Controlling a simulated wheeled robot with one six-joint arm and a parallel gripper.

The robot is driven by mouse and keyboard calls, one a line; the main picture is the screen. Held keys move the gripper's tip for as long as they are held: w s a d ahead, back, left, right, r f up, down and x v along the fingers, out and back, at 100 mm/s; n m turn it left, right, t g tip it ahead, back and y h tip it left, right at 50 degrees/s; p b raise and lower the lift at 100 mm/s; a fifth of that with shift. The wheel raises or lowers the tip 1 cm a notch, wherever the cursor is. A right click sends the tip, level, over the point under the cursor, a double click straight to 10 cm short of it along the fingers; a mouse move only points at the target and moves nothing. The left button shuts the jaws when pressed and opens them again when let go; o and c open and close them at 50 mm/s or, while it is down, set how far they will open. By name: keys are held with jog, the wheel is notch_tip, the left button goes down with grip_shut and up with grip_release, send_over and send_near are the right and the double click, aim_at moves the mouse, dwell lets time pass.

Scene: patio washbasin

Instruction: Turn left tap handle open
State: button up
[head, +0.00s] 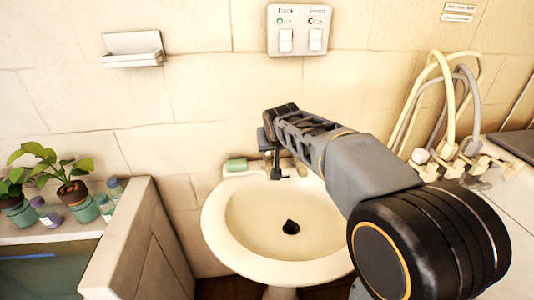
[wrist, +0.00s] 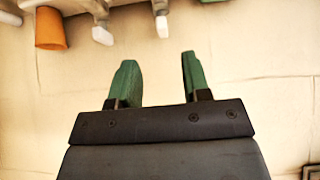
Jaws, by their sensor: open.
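The cream washbasin (head: 222,222) stands against the tiled wall in the head view. My gripper (head: 268,142) is above its back rim, near the wall, and the arm crosses the picture from the lower right. A small dark part (head: 277,172) shows under the gripper; I cannot tell if it is the spout. The tap handles are hidden or unclear there. In the wrist view my gripper (wrist: 157,60) is open, with two green fingers apart and nothing between them. Pale hanging parts (wrist: 102,34) show beyond the fingers at the top; I cannot tell if one is the left tap handle.
A green soap bar (head: 237,164) lies on the basin's back left rim. A switch panel (head: 299,30) and a small shelf (head: 133,50) are on the wall. Potted plants (head: 72,190) stand at left. Yellow and grey hoses (head: 445,75) rise at right. An orange cup-like object (wrist: 50,28) is at upper left.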

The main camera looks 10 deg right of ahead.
jog(key=shift+m+t, duration=0.3)
jog(key=shift+t, duration=0.1)
jog(key=x, duration=0.4)
jog(key=w+r+x, duration=0.1)
jog(key=x, duration=0.3)
jog(key=p+x, duration=0.1)
jog(key=x, duration=0.4)
jog(key=shift+w+a+r, duration=0.1)
jog(key=shift+w+r, duration=0.15)
grip_shut()
